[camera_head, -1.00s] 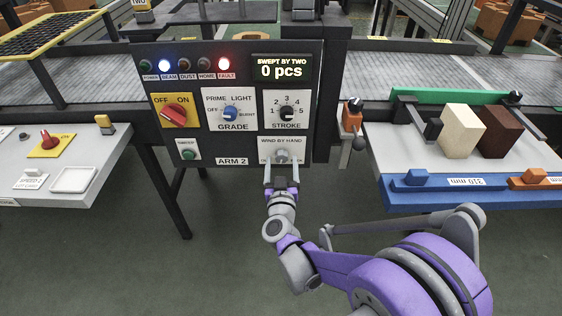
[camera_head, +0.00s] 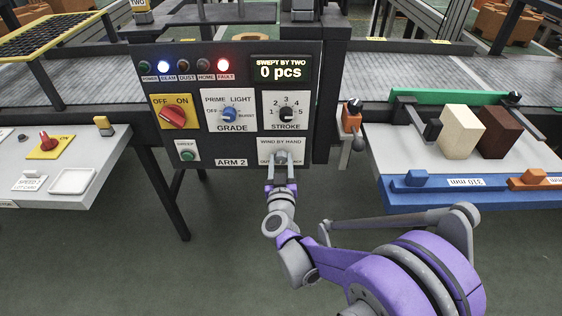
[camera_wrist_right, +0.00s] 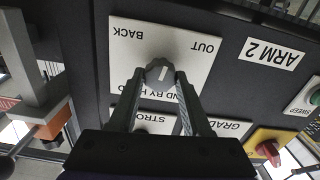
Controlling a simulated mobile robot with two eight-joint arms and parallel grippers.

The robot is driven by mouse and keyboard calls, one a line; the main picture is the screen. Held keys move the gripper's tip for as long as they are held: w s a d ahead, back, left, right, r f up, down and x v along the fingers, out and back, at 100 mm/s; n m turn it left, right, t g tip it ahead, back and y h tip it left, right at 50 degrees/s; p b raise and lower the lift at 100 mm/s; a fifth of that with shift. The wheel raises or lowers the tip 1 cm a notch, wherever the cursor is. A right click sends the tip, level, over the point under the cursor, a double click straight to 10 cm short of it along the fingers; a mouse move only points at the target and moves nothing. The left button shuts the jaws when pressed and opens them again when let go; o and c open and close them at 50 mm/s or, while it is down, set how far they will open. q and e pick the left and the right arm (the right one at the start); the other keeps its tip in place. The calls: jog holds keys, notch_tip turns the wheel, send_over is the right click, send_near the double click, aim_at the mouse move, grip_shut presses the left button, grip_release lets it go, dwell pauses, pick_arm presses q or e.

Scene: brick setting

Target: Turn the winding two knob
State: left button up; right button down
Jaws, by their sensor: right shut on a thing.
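The winding knob (camera_head: 281,156) is a small grey knob on the white plate (camera_head: 298,146) marked WIND BY HAND, low on the dark ARM 2 panel. My right gripper (camera_head: 280,161) reaches it from below with its fingers closed in on the knob's sides. In the right wrist view, upside down, the knob (camera_wrist_right: 160,71) sits between the fingertips of the gripper (camera_wrist_right: 160,78). Its white mark runs nearly upright with a slight tilt. BACK and OUT are printed on the plate. In the head view the fingers partly cover the knob and lower lettering. My left gripper is not in view.
Above are the STROKE knob (camera_head: 286,113), GRADE knob (camera_head: 229,114) and red OFF/ON switch (camera_head: 173,117). The green SWEEP button (camera_head: 187,156) is to the left. An orange-and-black lever (camera_head: 352,120) stands right of the panel.

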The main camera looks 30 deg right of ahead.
jog(key=shift+m, duration=0.3)
jog(key=m, duration=0.4)
jog(key=shift+m, duration=2.1)
jog(key=shift+c, duration=1.8)
grip_release()
jog(key=p+v, duration=0.1)
jog(key=v, duration=1)
